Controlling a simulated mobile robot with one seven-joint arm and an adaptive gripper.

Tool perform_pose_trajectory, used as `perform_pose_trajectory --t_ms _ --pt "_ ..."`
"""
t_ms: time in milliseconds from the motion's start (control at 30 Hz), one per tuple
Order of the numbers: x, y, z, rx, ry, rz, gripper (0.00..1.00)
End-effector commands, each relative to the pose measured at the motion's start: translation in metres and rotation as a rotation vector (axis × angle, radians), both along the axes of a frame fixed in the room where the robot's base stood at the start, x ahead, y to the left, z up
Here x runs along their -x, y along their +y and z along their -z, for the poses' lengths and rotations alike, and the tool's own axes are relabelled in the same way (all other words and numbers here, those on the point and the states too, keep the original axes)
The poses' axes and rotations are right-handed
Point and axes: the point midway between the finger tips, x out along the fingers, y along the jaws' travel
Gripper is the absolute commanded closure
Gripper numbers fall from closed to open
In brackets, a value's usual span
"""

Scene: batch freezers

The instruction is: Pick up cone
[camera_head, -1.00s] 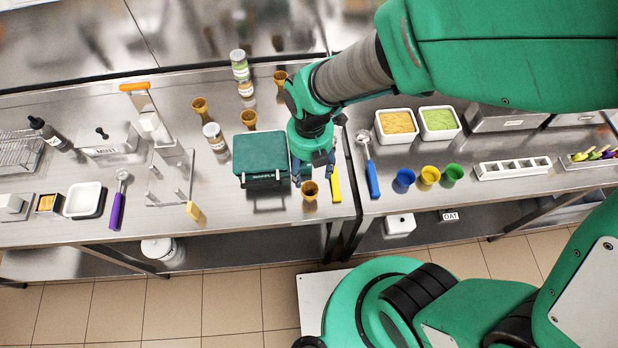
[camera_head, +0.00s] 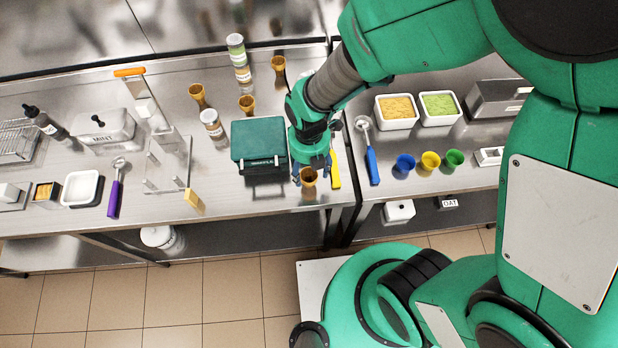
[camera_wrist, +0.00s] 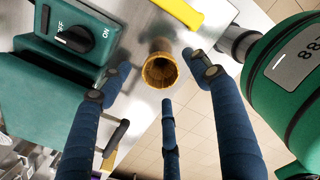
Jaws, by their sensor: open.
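A brown cone (camera_head: 308,177) stands near the front edge of the steel table, to the right of the green waffle machine. It also shows in the wrist view (camera_wrist: 160,70), its open mouth towards the camera. My gripper (camera_head: 312,170) is right at the cone, its fingers close around its upper part. In the wrist view my gripper (camera_wrist: 165,95) has its blue fingers spread apart, with the cone beyond and between the tips. I cannot tell whether any finger touches it. Several similar cones, such as one at the back left (camera_head: 198,93), stand farther off.
The green waffle machine (camera_head: 259,142) stands close to the left of my gripper. A yellow tool (camera_head: 335,170) lies just right of the cone. A blue-handled scoop (camera_head: 372,166) and coloured cups (camera_head: 430,161) are on the right table.

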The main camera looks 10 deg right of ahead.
Motion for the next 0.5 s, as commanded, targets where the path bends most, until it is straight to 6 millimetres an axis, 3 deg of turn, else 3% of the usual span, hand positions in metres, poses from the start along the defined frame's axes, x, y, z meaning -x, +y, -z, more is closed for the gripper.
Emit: perform_pose_trajectory --t_ms 267,500 --pt "0.001 0.0 0.007 0.001 0.001 0.0 0.38" --pt "0.002 0.0 0.035 0.001 0.002 0.0 0.38"
